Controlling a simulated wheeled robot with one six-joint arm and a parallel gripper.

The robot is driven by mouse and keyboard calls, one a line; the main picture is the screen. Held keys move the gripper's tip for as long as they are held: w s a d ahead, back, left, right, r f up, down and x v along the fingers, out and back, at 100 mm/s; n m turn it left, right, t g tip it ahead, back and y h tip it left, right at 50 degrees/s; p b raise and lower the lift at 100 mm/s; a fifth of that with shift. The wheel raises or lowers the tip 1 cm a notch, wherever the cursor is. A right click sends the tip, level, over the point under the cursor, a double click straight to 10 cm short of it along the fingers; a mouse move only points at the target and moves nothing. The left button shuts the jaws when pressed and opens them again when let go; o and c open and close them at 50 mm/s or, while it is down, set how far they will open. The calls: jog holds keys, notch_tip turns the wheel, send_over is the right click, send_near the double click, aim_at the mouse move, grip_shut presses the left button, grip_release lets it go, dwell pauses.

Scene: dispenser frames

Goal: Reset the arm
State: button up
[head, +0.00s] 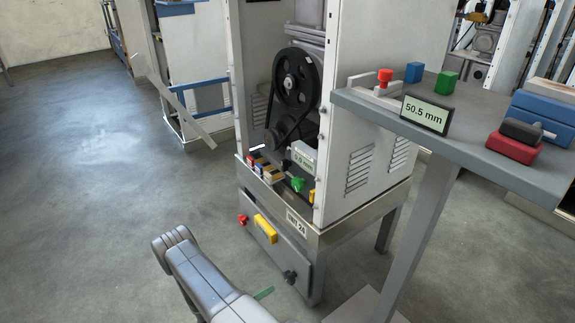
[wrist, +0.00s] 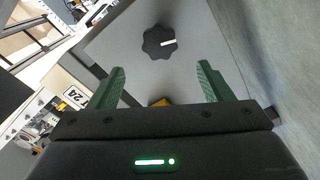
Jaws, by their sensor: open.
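My gripper (wrist: 160,70) is open and empty in the wrist view, its two green fingers spread apart. A grey panel with a black lobed knob (wrist: 159,42) lies beyond the fingertips, and the knob shows between them with a white mark. In the head view my grey arm reaches in from the bottom. Only one green finger (head: 263,293) shows there, low and in front of the machine's lower cabinet; the rest of the gripper is hidden by the arm.
The machine cabinet (head: 375,165) stands centre, with a black belt and pulleys (head: 291,84) inside. Its lower door carries a red knob (head: 243,219), a yellow handle (head: 265,229) and a black knob (head: 290,277). A grey table (head: 545,178) at right holds a 50.5 mm display (head: 427,112). Open floor lies left.

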aim_at(287, 279)
jog(key=b+x, duration=0.3)
jog(key=x, duration=0.8)
jog(key=shift+s+a+n, duration=0.1)
jog(key=shift+a+n, duration=0.1)
jog(key=shift+n, duration=0.6)
jog(key=n, duration=0.5)
jog(key=shift+f, duration=0.1)
jog(key=n, duration=0.7)
jog(key=shift+f, duration=0.1)
jog(key=shift+s, duration=0.1)
